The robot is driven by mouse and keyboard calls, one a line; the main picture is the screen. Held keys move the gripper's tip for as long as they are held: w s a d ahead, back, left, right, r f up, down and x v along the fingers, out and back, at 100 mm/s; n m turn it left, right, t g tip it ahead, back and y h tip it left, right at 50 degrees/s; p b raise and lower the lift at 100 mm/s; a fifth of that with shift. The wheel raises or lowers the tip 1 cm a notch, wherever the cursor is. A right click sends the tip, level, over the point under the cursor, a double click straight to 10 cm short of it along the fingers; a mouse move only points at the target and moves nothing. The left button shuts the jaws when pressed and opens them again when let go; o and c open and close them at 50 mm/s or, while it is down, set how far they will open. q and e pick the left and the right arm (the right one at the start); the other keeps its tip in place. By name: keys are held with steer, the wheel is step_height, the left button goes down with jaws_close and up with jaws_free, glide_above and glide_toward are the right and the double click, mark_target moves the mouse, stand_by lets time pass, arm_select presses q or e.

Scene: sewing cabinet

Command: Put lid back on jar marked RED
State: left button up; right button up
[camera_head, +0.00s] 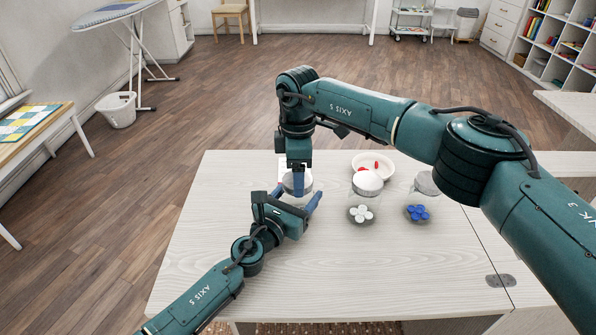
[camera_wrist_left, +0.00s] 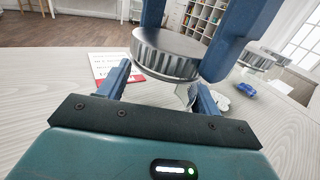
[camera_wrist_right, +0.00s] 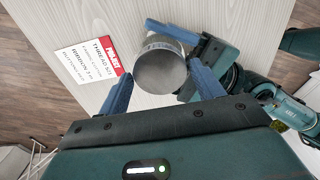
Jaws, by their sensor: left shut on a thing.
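A silver metal lid (camera_wrist_right: 160,70) sits over a clear glass jar (camera_wrist_left: 184,92). The lid also shows in the left wrist view (camera_wrist_left: 168,52) with its ridged rim, and looks level on or just above the jar; I cannot tell if it is seated. My left gripper (camera_head: 298,201) is shut around the jar's glass body from the side. My right gripper (camera_wrist_right: 163,72) points down with its fingers on either side of the lid, spread about its width; firm contact is not clear. No RED marking on the jar is readable.
A white bowl (camera_head: 386,161) with red pieces stands behind. To the right are lidded jars with white buttons (camera_head: 361,214) and blue buttons (camera_head: 417,212). A printed card with a red block (camera_wrist_right: 88,62) lies by the jar. The table's (camera_head: 215,215) left side is clear.

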steer(key=o, duration=0.3)
steer(key=shift+o, duration=0.2)
step_height(320, 180, up, 12)
stand_by(0.4)
arm_select(q)
steer(key=o, duration=2)
steer(key=shift+c, duration=0.2)
steer(key=v, duration=1.3)
steer(key=shift+s+p, duration=0.1)
steer(key=shift+p, duration=0.3)
arm_select(e)
steer(key=shift+r, duration=0.4)
